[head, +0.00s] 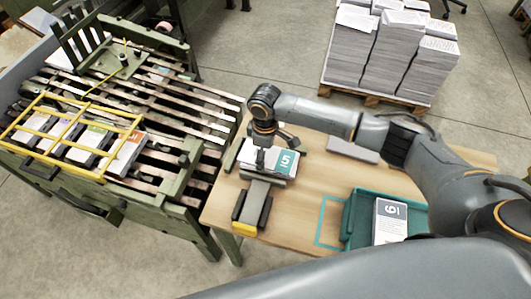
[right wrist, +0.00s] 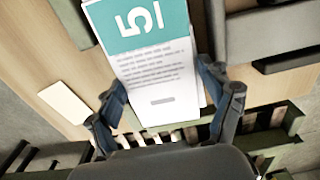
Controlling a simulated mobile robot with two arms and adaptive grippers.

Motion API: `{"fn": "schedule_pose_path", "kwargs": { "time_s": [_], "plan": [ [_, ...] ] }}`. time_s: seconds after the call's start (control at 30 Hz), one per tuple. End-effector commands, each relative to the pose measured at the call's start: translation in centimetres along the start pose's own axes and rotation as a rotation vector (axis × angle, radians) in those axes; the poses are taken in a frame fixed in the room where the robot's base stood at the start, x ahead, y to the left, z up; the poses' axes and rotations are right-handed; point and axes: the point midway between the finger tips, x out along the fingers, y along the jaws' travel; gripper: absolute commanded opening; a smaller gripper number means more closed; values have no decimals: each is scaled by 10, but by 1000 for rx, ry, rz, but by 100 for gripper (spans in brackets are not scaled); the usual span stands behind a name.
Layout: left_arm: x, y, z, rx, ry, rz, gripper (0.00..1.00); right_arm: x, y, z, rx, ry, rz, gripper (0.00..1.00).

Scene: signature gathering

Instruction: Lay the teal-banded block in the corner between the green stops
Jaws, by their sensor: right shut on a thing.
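The teal-banded block (head: 286,161), a white paper block marked 5, is at the left part of the wooden table (head: 310,146). My right gripper (head: 268,150) is above it, shut on it. In the right wrist view the teal-banded block (right wrist: 155,65) lies between the two fingers of the right gripper (right wrist: 163,85). A dark green bar (head: 233,155), seemingly one of the stops, stands left of the block near the table's left edge. I cannot tell whether the block touches it or what is under the block. My left gripper is not in view.
A grey piece with a yellow end (head: 244,229) lies in front of the block. A teal tray (head: 352,240) holds a grey-banded block (head: 389,222), beside a teal outline (head: 320,224). A grey slab (head: 352,150) lies behind. A green slatted machine (head: 180,150) stands left.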

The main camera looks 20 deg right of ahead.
Motion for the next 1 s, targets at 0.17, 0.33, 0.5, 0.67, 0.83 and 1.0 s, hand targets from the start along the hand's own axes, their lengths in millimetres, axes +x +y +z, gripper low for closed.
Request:
{"fn": "schedule_pose_path", "kwargs": {
  "time_s": [0.17,0.33,0.5,0.67,0.83,1.0],
  "plan": [
    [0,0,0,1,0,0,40,2,0,0,-1,0,1,38],
    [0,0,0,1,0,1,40,4,0,0,0,0,0,38],
    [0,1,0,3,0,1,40,5,0,0,0,0,0,100],
    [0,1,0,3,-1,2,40,5,0,0,-1,0,0,100],
    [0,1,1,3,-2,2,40,5,0,0,-1,0,0,100],
    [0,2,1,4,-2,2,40,-4,0,0,-1,2,1,100]
  ]
}}
